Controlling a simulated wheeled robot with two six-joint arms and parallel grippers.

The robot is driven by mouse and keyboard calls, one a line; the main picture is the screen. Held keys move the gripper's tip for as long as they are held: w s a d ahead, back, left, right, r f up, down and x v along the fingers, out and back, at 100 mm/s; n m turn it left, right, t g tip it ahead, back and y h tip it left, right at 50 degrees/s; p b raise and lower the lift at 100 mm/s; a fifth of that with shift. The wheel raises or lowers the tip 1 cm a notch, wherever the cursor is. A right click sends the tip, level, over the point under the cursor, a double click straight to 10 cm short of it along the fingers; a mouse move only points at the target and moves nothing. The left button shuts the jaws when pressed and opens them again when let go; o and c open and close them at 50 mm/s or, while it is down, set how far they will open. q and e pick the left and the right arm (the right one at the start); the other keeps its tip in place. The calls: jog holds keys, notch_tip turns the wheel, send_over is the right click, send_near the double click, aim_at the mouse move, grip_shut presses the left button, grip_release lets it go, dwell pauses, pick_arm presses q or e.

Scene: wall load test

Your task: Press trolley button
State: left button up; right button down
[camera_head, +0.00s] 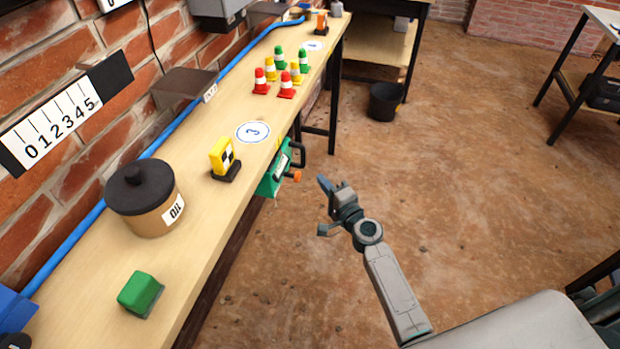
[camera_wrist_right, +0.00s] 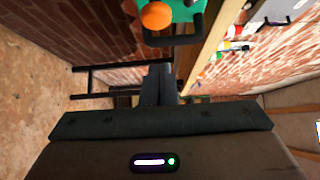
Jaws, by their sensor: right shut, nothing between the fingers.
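A green box-like device (camera_head: 272,180) with a black handle hangs at the front edge of the wooden bench (camera_head: 205,245). A round orange button (camera_head: 297,176) sticks out from its side. In the right wrist view the orange button (camera_wrist_right: 156,15) and part of the green device (camera_wrist_right: 190,9) show at the top edge. My right gripper (camera_head: 323,184) is shut and empty, over the floor to the right of the button and apart from it. Its closed fingers (camera_wrist_right: 158,84) also show in the right wrist view. My left gripper is not in view.
On the bench stand a brown pot with a dark lid (camera_head: 145,200), a green block (camera_head: 140,293), a yellow marker block (camera_head: 222,157) and several small striped cones (camera_head: 286,85). A blue pipe (camera_head: 75,245) runs along the brick wall. A black bucket (camera_head: 385,101) stands on the open floor.

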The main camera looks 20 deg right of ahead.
aim_at(299, 179)
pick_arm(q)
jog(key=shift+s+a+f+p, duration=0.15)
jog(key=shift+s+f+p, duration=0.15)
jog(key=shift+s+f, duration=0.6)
pick_arm(e)
jog(key=w+a, duration=0.2)
jog(key=a, duration=0.1)
jog(key=shift+a, duration=0.2)
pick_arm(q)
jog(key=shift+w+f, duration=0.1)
pick_arm(e)
jog(key=w+a, duration=0.2)
jog(key=a, duration=0.1)
jog(key=shift+b, duration=0.4)
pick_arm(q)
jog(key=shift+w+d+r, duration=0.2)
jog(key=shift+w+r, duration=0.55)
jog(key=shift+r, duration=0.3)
pick_arm(e)
jog(key=shift+d, duration=0.1)
